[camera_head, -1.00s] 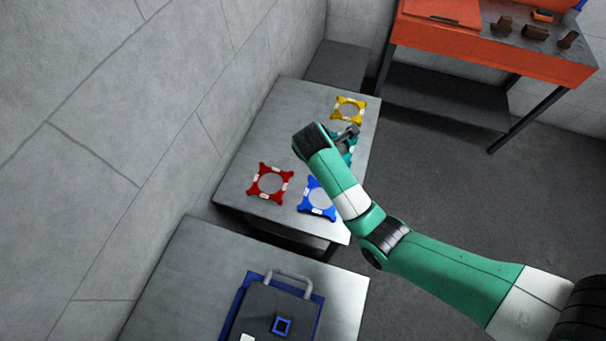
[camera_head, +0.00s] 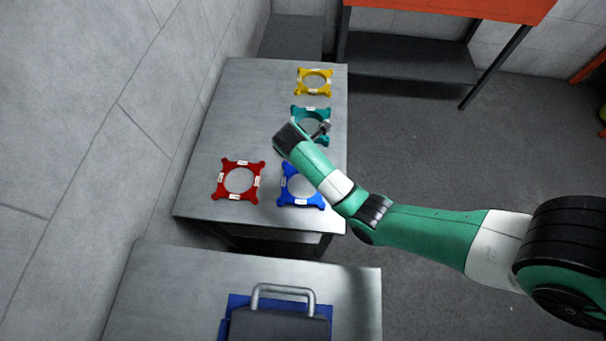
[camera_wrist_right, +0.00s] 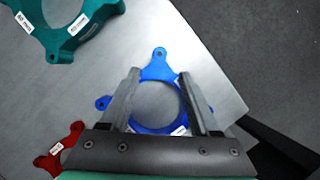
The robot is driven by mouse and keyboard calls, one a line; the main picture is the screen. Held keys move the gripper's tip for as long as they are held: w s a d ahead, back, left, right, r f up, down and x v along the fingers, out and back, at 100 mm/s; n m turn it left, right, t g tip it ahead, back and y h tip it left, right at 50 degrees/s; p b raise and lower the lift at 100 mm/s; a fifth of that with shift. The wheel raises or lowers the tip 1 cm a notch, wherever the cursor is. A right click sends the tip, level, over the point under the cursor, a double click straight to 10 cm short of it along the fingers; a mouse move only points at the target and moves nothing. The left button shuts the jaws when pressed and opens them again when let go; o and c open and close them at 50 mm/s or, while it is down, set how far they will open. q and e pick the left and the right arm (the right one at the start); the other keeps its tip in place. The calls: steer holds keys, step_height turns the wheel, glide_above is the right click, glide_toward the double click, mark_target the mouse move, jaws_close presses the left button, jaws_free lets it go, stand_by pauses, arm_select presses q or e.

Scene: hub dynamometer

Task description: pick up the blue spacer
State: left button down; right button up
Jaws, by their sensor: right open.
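The blue spacer (camera_head: 303,198) is a flat ring with lobed corners. It lies on the metal table at its near right part, partly behind my right arm in the head view. In the right wrist view the blue spacer (camera_wrist_right: 158,68) shows beyond and between the two fingers. My right gripper (camera_wrist_right: 158,88) is open and empty, with its fingers above the spacer's ring. In the head view the right gripper (camera_head: 322,130) shows small near the teal spacer. My left gripper is in neither view.
A red spacer (camera_head: 221,188) lies left of the blue one. A teal spacer (camera_head: 299,118) and a yellow spacer (camera_head: 314,93) lie farther back on the metal table (camera_head: 215,135). A nearer table (camera_head: 160,290) holds a dark box with a handle (camera_head: 283,290).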

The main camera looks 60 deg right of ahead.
steer(key=shift+s+d+f, duration=0.1)
steer(key=shift+d+f, duration=0.15)
steer(key=shift+f, duration=0.4)
steer(key=b+x, duration=0.3)
steer(key=x, duration=0.1)
steer(key=shift+f, duration=0.25)
steer(key=shift+d+f, duration=0.2)
steer(key=shift+f, duration=0.15)
steer(key=shift+r, duration=0.1)
steer(key=shift+c, duration=0.4)
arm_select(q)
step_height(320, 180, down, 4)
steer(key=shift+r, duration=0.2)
arm_select(e)
jaws_close()
